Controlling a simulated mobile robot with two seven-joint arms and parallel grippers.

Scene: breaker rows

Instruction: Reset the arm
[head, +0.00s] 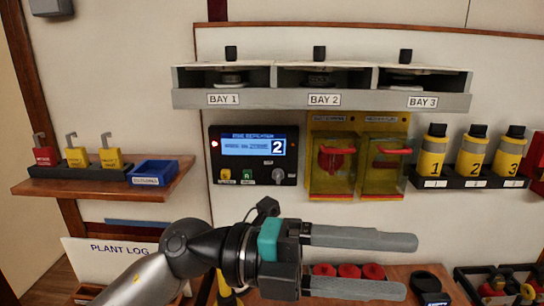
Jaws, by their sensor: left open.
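My left arm comes in from the lower left. Its gripper (400,266) is open, its two long grey fingers pointing right with a gap between them and nothing held. It is in front of the wall, below the control panel (253,155), whose blue screen shows a large 2. A red light glows at the panel's left edge. My right gripper is not in view.
A grey shelf (320,99) labelled BAY 1, BAY 2 and BAY 3 is above. Yellow covered boxes (358,160) and numbered yellow canisters (474,155) are to the right. Padlocks and a blue tray (153,173) sit on the left shelf. Red round items (349,271) are behind the fingers.

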